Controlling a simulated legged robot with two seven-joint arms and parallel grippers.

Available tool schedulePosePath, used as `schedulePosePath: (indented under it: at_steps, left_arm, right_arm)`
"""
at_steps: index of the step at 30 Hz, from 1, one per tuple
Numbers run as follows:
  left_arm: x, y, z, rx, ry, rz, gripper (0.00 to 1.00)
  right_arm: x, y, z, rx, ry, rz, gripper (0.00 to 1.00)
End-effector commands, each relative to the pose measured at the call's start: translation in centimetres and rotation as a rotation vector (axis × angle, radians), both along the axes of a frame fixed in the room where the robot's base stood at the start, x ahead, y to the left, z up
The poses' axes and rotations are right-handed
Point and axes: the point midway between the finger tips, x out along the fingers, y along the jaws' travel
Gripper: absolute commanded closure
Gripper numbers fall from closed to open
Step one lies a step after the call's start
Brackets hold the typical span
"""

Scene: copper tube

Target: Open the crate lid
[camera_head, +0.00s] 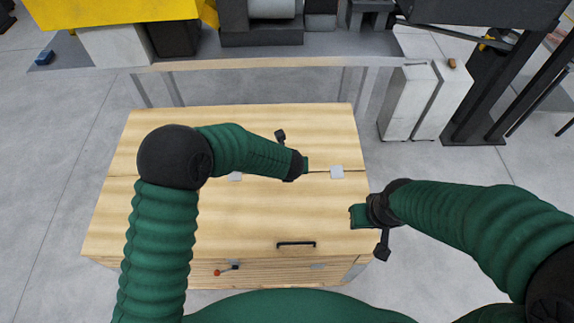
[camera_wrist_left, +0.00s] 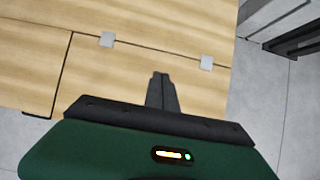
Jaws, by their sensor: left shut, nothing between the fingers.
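The wooden crate (camera_head: 150,125) stands on the floor below me, with its hinged front lid (camera_head: 250,215) lying flat and looking closed. Two pale hinges, one (camera_head: 337,172) clear and one partly hidden by my left arm, sit along the seam. A black handle (camera_head: 296,243) is near the lid's front edge. My left gripper (camera_head: 305,164) is over the seam between the hinges, away from the handle. In the wrist view its fingers (camera_wrist_left: 158,78) are together and empty above the wood. My right gripper (camera_head: 357,215) is by the lid's right edge; its finger opening is unclear.
A red-tipped latch (camera_head: 226,269) is on the crate's front face. A grey workbench (camera_head: 220,50) with equipment stands behind the crate. White boxes (camera_head: 410,100) and a black metal frame (camera_head: 485,95) are at the back right. The floor left of the crate is clear.

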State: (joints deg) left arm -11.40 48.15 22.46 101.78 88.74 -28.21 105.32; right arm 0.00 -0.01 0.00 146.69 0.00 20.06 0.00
Motion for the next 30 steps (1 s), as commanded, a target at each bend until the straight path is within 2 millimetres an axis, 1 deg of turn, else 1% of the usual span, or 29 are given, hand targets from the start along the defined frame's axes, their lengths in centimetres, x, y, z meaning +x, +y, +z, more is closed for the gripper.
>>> schedulePosePath:
  at_steps: [2,5,12,15,18,21,24,28,30]
  left_arm:
    - [-0.3,0.0,0.6,-0.001,-0.002,0.000,1.00]
    - [-1.4,0.0,2.2,-0.001,-0.006,0.001,1.00]
    - [-5.3,0.0,8.4,0.000,-0.010,0.000,1.00]
    - [-6.9,0.1,10.7,0.000,-0.009,0.000,1.00]
    - [-8.1,0.0,12.5,0.001,-0.008,0.000,1.00]
    - [-8.8,0.0,13.7,0.000,-0.005,0.000,1.00]
    - [-9.3,0.0,14.1,0.001,-0.004,-0.001,1.00]
    - [-9.3,0.0,14.2,0.004,-0.005,-0.006,1.00]
    - [-8.9,0.5,13.8,0.034,-0.028,-0.058,1.00]
  right_arm:
    - [0.0,0.0,-0.2,0.000,0.000,0.000,0.68]
    - [0.0,0.0,-0.5,0.000,0.000,0.000,0.68]
    - [0.0,0.0,-0.6,0.000,0.000,0.000,0.68]
    - [0.0,0.0,-0.4,0.000,0.000,0.000,0.68]
    - [0.0,0.0,-0.2,0.000,0.000,0.000,0.68]
    - [0.0,0.0,0.0,0.000,0.000,0.000,0.68]
    - [0.0,0.0,0.0,0.000,0.000,0.000,0.68]
    - [0.0,0.0,-0.1,0.000,0.000,0.000,0.68]
    - [0.0,0.0,-0.6,0.000,0.000,0.000,0.68]
